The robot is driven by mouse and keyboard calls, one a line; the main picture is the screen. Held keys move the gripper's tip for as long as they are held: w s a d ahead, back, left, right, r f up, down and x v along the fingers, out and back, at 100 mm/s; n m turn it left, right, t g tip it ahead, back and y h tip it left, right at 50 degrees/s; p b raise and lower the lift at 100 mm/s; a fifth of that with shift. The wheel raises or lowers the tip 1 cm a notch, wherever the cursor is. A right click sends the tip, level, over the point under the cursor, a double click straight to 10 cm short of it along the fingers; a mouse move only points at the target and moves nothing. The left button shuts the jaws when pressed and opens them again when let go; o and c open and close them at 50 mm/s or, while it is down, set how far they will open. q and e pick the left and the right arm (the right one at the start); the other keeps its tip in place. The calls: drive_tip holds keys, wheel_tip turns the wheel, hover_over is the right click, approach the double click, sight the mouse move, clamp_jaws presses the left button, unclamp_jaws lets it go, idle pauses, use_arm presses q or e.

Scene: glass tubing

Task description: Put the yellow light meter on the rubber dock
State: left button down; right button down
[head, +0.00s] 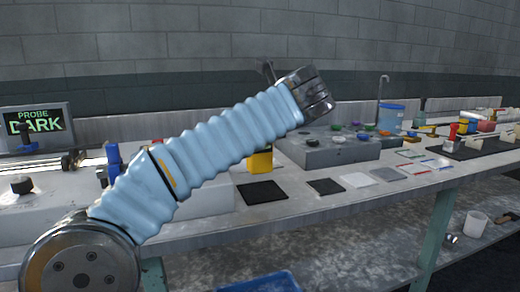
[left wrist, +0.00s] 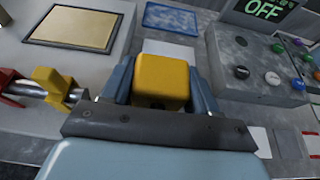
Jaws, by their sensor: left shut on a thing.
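The yellow light meter (left wrist: 162,77) is between the two blue-grey fingers of my left gripper (left wrist: 160,88) in the left wrist view. The gripper is shut on it. In the head view, a yellow block with a dark lower part (head: 261,160), which looks like the meter, shows just below my blue-sleeved left arm. The left fingers are hidden there. Two flat dark squares lie near the bench's front edge: a larger one (head: 262,193) below the yellow block and a smaller one (head: 325,187) to its right. I cannot tell which is the rubber dock. My right gripper is not in view.
A grey box with coloured knobs (head: 330,150) stands behind the dark squares. A white pad (head: 357,180) and a grey pad (head: 389,174) lie to their right. A screen reading PROBE DARK (head: 37,124) stands at far left. A blue tray (head: 262,283) is below the bench.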

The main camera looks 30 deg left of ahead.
use_arm(q)
drive_tip(key=f, duration=0.1)
drive_tip(key=w+f+b, duration=0.1)
drive_tip(key=f, duration=0.1)
drive_tip(key=a+f, duration=0.1)
drive_tip(key=shift+w+f, duration=0.3)
drive_tip(key=shift+w, duration=0.05)
drive_tip(key=shift+f, duration=0.35)
drive_tip(key=shift+d, duration=0.1)
drive_tip(key=shift+f+b, duration=0.2)
drive_tip(key=shift+b, duration=0.1)
drive_tip(key=shift+c, duration=1.4)
unclamp_jaws()
